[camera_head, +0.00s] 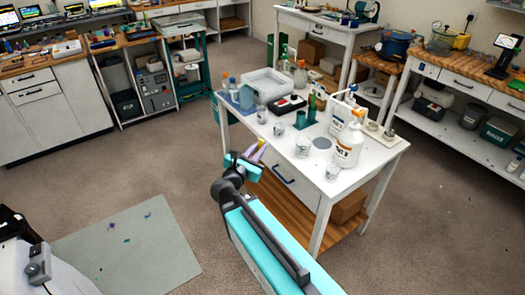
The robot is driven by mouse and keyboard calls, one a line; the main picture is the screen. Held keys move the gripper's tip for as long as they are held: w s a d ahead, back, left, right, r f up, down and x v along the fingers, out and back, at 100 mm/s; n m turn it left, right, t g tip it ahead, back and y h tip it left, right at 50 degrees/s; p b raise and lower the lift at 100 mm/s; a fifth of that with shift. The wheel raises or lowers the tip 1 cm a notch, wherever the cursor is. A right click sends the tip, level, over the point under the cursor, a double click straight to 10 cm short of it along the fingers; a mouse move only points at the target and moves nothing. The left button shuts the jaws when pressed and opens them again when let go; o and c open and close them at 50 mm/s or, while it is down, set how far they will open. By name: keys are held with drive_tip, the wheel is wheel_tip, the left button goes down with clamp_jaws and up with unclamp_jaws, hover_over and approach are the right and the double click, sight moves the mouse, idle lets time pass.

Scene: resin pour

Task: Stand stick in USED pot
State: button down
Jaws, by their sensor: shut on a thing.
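My gripper (254,158) is at the front left edge of the white worktable (308,190), beside its drawer. It is shut on a small, thin purple and tan piece (261,148), which I take to be the stick; it is too small to be sure. The piece points up toward the tabletop. A dark green pot (300,120) stands upright near the middle of the table. I cannot read a USED label on it or on any other pot. Several small clear cups, one of them near the front edge (302,148), stand around the tabletop.
A pale box (267,84), a black device (290,104), a green bottle (312,106) and white pump bottles (349,145) crowd the table. A grey disc (321,143) lies between cups. Floor at the left is open, with a grey mat (125,250).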

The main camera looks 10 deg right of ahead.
drive_tip(key=w+r+n+t+y, duration=0.1)
drive_tip(key=w+r+n+y, duration=0.2)
drive_tip(key=r, duration=0.9)
drive_tip(key=w+r+n+t+y, duration=0.2)
drive_tip(key=w+r+n+y, duration=0.2)
drive_tip(key=w+r+y, duration=0.3)
drive_tip(key=shift+w+d+r+n+t, duration=0.15)
drive_tip(key=shift+w+r+n+t, duration=0.15)
drive_tip(key=shift+r, duration=2.55)
